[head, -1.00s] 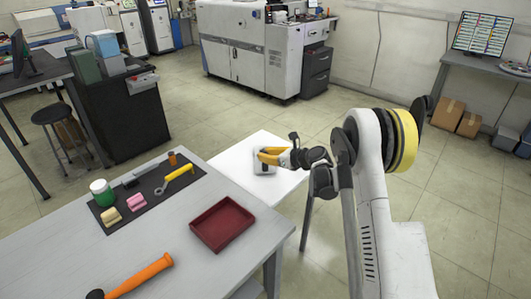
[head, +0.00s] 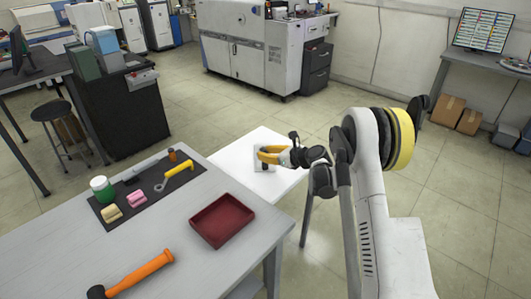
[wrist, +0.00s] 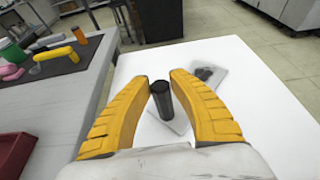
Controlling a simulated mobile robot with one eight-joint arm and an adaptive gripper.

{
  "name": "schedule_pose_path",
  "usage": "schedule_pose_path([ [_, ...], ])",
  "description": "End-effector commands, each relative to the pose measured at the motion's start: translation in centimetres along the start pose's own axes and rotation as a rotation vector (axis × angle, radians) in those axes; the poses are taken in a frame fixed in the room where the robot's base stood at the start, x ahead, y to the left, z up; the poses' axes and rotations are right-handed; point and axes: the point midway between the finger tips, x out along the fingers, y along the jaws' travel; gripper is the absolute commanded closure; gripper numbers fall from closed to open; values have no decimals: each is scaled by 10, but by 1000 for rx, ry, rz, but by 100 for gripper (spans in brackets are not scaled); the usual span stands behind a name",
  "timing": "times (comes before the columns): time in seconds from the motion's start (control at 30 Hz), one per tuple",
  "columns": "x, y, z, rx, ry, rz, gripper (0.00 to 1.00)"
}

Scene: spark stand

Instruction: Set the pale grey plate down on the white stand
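The white stand (head: 282,182) is a low white-topped table beside the grey bench, and its top (wrist: 258,125) fills much of the wrist view. The pale grey plate (wrist: 181,123) shows partly between my yellow fingers, with a dark upright cylindrical handle (wrist: 163,100) on it. My gripper (wrist: 161,77) has its fingertips close on both sides of the handle's upper end and appears shut on it. In the head view my gripper (head: 260,153) is over the stand. I cannot tell whether the plate touches the stand. My fingers hide part of the plate.
A greyish square patch with a dark mark (wrist: 207,75) shows farther across the stand's top. The bench holds a red tray (head: 222,220), an orange-handled hammer (head: 140,272) and a dark mat (head: 150,196) with several small items. The right of the stand top looks clear.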

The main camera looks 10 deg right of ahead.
Motion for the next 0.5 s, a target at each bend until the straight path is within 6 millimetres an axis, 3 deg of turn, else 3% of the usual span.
schedule_pose_path([
  [0.37, -2, 0, 0, 0, 1, 0, 58],
  [0.5, -17, -1, 0, 0, 1, -2, 58],
])
